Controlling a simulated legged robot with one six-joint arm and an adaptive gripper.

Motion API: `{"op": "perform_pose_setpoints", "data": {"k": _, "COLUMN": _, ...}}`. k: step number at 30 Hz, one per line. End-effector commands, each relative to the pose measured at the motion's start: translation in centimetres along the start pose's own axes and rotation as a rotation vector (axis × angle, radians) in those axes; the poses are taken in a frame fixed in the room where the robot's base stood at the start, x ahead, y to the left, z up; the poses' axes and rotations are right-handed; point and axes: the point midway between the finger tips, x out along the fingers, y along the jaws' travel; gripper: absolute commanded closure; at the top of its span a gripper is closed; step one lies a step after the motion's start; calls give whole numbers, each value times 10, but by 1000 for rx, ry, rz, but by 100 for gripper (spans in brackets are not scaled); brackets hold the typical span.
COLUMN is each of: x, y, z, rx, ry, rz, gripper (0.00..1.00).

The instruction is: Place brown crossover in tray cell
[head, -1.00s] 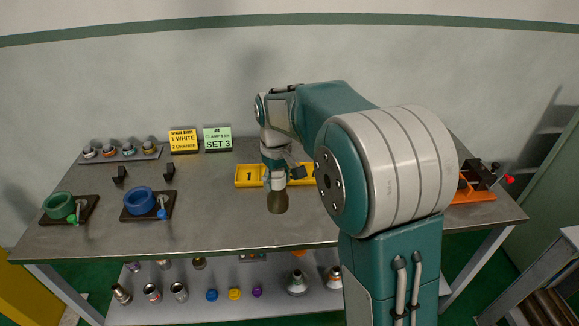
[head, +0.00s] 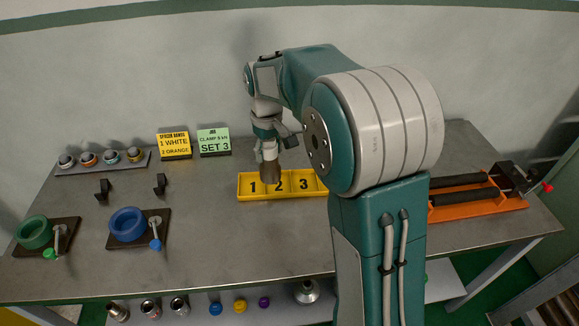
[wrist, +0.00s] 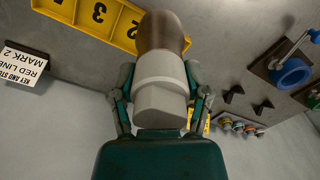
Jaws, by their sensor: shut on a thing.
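My gripper (head: 268,150) points down over the yellow tray (head: 243,197), shut on the brown crossover (head: 271,173). The crossover hangs upright, its brown end down, in front of the area between the numbers 1 and 2 in the head view. I cannot tell whether its lower end touches the tray. In the wrist view the fingers (wrist: 160,82) grip the crossover's pale body from both sides, and its brown end (wrist: 163,32) covers part of the tray (wrist: 75,10) beside number 3. The tray's cells are marked 1, 2 and 3; my arm hides its right end.
Blue (head: 127,223) and green (head: 35,232) ring vises stand at the left. A rack of small fittings (head: 104,162), a yellow sign (head: 174,145) and a green sign (head: 214,141) are behind. An orange vise (head: 480,204) is at the right. The table in front of the tray is clear.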

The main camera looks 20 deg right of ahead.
Motion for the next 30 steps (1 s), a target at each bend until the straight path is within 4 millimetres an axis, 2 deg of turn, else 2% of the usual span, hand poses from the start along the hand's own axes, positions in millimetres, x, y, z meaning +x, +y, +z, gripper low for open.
{"op": "perform_pose_setpoints", "data": {"k": 14, "x": 37, "y": 86, "z": -6, "rx": 6, "ry": 2, "rz": 0, "gripper": 100}}
{"op": "perform_pose_setpoints", "data": {"k": 22, "x": 74, "y": 115, "z": -9, "rx": 2, "ry": 2, "rz": 1, "gripper": 100}}
{"op": "perform_pose_setpoints", "data": {"k": 30, "x": 88, "y": 127, "z": -11, "rx": 2, "ry": 4, "rz": 2, "gripper": 100}}
